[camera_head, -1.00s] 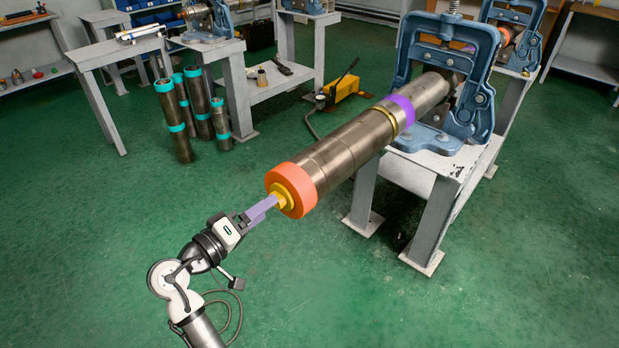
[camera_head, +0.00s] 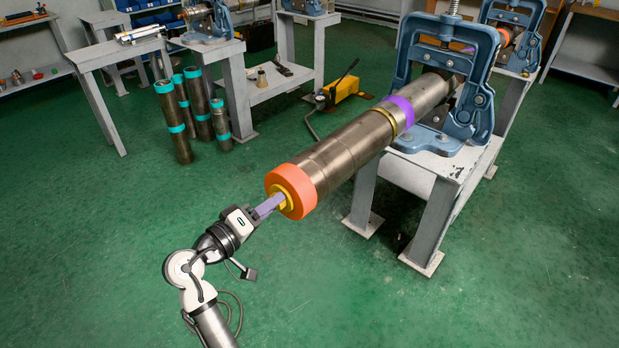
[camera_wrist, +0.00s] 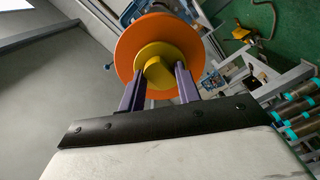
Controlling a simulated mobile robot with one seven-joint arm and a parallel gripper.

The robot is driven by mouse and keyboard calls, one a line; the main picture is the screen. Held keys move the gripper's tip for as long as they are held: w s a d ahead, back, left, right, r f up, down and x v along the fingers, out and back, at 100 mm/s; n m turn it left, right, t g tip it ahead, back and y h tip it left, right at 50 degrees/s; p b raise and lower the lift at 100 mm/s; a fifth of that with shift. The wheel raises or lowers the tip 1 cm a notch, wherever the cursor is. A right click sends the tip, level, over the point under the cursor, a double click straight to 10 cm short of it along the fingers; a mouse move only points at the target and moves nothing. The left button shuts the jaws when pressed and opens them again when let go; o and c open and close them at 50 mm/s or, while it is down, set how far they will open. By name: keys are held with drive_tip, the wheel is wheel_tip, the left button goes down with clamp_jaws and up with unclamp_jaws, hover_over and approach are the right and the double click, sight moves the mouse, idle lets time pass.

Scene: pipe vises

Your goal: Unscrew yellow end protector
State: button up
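The yellow end protector (camera_head: 287,199) sits in the near end of a long metal pipe, inside an orange ring (camera_head: 305,187). Its raised middle knob shows in the wrist view (camera_wrist: 159,73). My gripper (camera_head: 283,200) is at the pipe's end, with its purple fingers pointing at the protector. In the wrist view its two fingers (camera_wrist: 160,75) lie on either side of the knob and look closed on it. The exact contact at the fingertips is small and partly hidden.
The pipe (camera_head: 345,152) is clamped in a blue vise (camera_head: 478,100) on a grey stand (camera_head: 432,215). Several teal-banded pipes (camera_head: 180,125) stand at left, and a yellow pump (camera_head: 341,92) lies on the floor behind. The green floor around my arm is clear.

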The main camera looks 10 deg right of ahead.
drive_tip(key=c, duration=0.4)
drive_tip(key=shift+r+n+p, duration=0.25)
drive_tip(key=shift+n+p, duration=0.25)
drive_tip(key=shift+p, duration=0.55)
drive_tip(key=n+p, duration=1.2)
drive_tip(key=n, duration=0.1)
drive_tip(key=shift+f+p, duration=0.25)
drive_tip(key=shift+p, duration=0.05)
